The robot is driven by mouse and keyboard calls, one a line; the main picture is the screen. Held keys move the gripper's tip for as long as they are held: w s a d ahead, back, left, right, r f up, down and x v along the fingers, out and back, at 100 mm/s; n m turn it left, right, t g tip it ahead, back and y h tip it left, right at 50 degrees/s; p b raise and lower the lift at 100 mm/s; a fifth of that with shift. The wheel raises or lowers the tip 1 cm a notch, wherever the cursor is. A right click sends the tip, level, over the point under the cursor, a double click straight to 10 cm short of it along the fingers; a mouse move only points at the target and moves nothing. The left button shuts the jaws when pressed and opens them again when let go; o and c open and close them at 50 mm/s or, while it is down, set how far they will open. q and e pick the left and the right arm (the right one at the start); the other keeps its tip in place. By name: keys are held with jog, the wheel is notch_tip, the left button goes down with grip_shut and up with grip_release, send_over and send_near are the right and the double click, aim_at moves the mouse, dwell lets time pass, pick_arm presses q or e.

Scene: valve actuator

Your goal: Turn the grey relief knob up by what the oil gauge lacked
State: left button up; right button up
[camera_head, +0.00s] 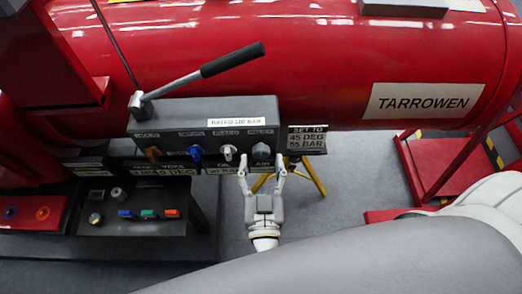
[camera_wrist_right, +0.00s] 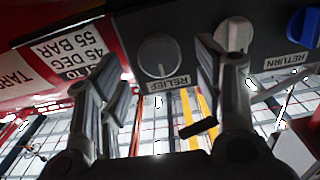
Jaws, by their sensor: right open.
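The round grey relief knob (camera_head: 261,151) is at the right end of the row of knobs on the dark grey valve box (camera_head: 180,118). In the right wrist view the knob (camera_wrist_right: 160,56) sits above a label reading RELIEF and has a raised bar across it. My right gripper (camera_head: 262,168) is open just in front of this knob, its fingers apart on either side; contact is not visible. In the wrist view my right gripper (camera_wrist_right: 148,85) has nothing between its fingers. My left gripper is not in view.
A white knob (camera_head: 228,152) and a blue knob (camera_head: 196,152) sit left of the relief knob. A lever handle (camera_head: 205,72) rises from the box. A sign (camera_head: 307,139) reads SET TO 45 DEG 55 BAR. A control panel (camera_head: 110,225) with buttons stands lower left.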

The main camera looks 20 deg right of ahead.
aim_at(261, 155)
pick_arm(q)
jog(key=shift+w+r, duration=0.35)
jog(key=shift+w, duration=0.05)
pick_arm(e)
jog(key=shift+x, duration=1.6)
jog(key=c, duration=1)
